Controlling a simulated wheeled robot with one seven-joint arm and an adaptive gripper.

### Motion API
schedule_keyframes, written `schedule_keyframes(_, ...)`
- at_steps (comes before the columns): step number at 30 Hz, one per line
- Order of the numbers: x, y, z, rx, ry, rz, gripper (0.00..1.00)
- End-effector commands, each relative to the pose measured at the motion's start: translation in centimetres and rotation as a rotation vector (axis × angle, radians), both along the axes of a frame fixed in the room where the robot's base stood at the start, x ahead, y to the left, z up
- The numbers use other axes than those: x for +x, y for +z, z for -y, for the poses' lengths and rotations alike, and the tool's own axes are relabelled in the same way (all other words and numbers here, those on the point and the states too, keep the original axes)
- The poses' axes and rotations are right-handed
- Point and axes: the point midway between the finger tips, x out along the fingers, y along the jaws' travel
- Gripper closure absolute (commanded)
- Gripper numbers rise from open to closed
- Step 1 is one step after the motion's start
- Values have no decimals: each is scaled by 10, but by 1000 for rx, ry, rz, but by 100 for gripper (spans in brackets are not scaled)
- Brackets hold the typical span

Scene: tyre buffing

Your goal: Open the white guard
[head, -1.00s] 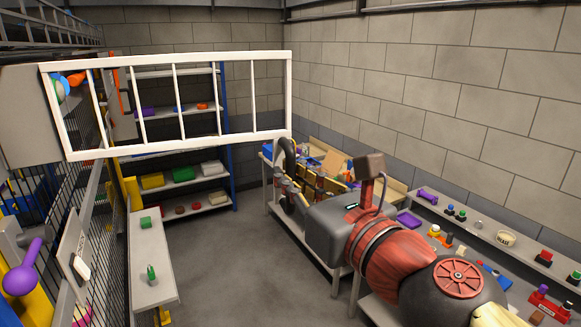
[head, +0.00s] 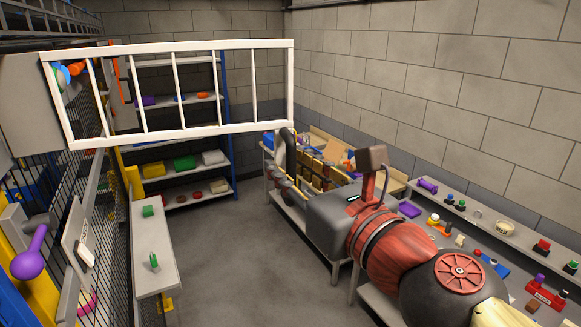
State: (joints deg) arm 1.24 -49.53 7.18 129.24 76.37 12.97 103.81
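The white guard (head: 174,131) is a barred rectangular frame at the upper left of the head view. It stands upright in front of the shelves, and its left end meets a grey panel. My arm comes in from the lower right, with red and dark grey links. My gripper (head: 286,158) seems to be the dark curved part beyond the grey wrist block. It shows just below the guard's lower right corner, but I cannot tell whether they touch. It blends with the cluttered trolley behind, so its opening is unclear.
A narrow bench (head: 146,241) with green items stands at the left, beside a dark mesh fence (head: 105,240) and a purple handle (head: 30,254). Shelves (head: 189,186) stand behind. A cluttered worktop (head: 410,222) runs along the right wall. Grey floor (head: 235,235) is clear between them.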

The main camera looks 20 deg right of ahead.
Motion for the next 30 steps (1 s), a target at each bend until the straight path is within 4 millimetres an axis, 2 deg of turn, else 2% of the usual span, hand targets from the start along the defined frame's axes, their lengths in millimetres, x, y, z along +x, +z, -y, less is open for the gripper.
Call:
schedule_keyframes(8,-3,1,1,0,-1,1,72)
schedule_keyframes(19,-50,1,12,-2,-6,5,72)
schedule_keyframes(30,-70,0,15,1,-3,0,72)
